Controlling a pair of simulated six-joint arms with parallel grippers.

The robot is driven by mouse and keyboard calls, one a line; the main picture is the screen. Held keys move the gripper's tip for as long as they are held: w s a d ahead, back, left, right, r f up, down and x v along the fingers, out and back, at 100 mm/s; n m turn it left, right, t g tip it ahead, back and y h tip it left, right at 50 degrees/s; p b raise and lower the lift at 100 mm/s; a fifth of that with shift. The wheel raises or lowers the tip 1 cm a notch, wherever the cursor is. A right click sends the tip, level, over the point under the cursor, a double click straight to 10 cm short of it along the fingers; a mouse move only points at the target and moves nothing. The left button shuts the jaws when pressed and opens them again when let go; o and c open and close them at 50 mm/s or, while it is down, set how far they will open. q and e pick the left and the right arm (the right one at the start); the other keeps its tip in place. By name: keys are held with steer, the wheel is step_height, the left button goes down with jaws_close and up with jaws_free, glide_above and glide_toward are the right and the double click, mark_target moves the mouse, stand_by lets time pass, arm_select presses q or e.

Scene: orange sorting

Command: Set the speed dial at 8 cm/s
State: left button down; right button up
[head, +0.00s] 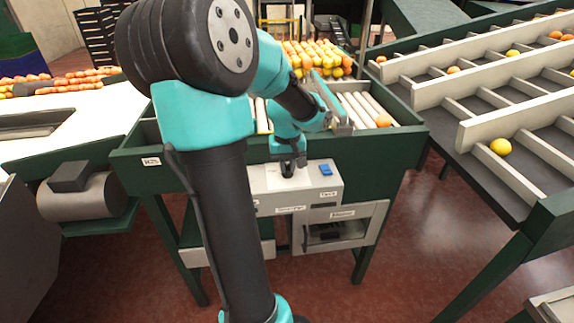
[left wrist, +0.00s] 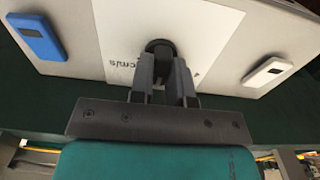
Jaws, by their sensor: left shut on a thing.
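The speed dial (left wrist: 160,47) is a dark round knob on a white plate marked "cm/s" in the left wrist view. My left gripper (left wrist: 162,72) is shut on the dial, its two fingers on either side of the knob. The gripper hides most of the dial's scale, so I cannot read the setting. In the head view my left gripper (head: 287,172) reaches down onto the grey control box (head: 325,185), and the dial is largely hidden there. My right gripper does not show.
A blue switch (head: 326,169) sits on the box right of the dial. A white switch (left wrist: 268,72) is on the other side. Rollers (head: 362,110) with oranges lie behind the box. Sloped sorting lanes (head: 480,95) stand at right.

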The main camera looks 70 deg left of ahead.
mark_target(289, 166)
arm_select(q)
steer(key=m, duration=0.6)
steer(key=shift+w, duration=0.1)
steer(key=m, duration=0.6)
steer(key=shift+d, duration=0.1)
stand_by(0.4)
steer(key=c, duration=1.1)
jaws_free()
step_height(289, 166, up, 18)
steer(key=shift+f, duration=0.25)
steer(key=shift+w+f, duration=0.1)
